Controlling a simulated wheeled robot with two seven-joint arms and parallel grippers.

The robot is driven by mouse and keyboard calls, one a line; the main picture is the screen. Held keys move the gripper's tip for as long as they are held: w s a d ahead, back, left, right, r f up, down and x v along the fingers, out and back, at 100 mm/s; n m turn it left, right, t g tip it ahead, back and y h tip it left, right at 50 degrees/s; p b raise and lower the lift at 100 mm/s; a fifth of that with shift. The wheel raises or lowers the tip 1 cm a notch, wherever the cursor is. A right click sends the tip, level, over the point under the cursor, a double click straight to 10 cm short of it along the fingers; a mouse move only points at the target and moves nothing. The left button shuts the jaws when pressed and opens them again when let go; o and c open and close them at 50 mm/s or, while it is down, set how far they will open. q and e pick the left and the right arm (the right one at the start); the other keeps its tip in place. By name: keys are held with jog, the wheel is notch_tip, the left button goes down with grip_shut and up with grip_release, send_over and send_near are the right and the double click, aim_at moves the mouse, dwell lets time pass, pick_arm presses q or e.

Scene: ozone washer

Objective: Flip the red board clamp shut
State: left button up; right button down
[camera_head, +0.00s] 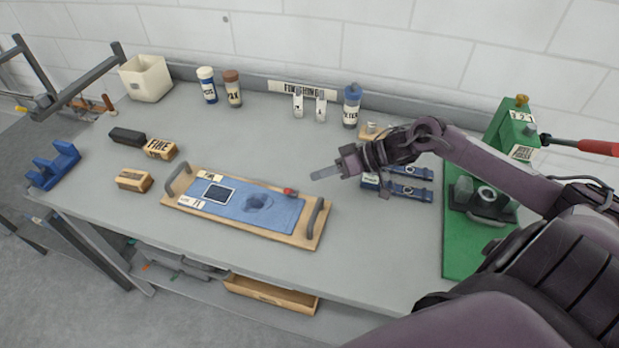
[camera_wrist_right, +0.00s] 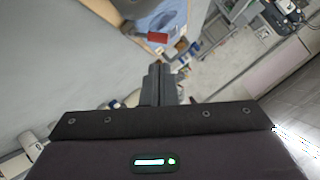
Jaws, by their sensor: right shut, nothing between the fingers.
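The wooden board (camera_head: 258,231) lies on the bench, with a blue pad on it and a grey handle at each end. The red clamp (camera_head: 289,191) is small and sits at the board's back edge, towards the right handle. It also shows as a red patch in the right wrist view (camera_wrist_right: 158,37), ahead of the fingers. My right gripper (camera_head: 318,174) is shut and empty, a little to the right of and behind the clamp, apparently apart from it. Its closed fingers show in the right wrist view (camera_wrist_right: 158,70). I cannot tell the clamp's exact angle. My left gripper is not in view.
Blue tools (camera_head: 408,190) lie under and beside my right wrist. A green press (camera_head: 465,245) stands at the right. Bottles, including a blue-capped one (camera_head: 351,106), line the back. A wooden block (camera_head: 134,180) lies left of the board. The bench in front is clear.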

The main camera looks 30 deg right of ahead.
jog(key=shift+v, duration=1.5)
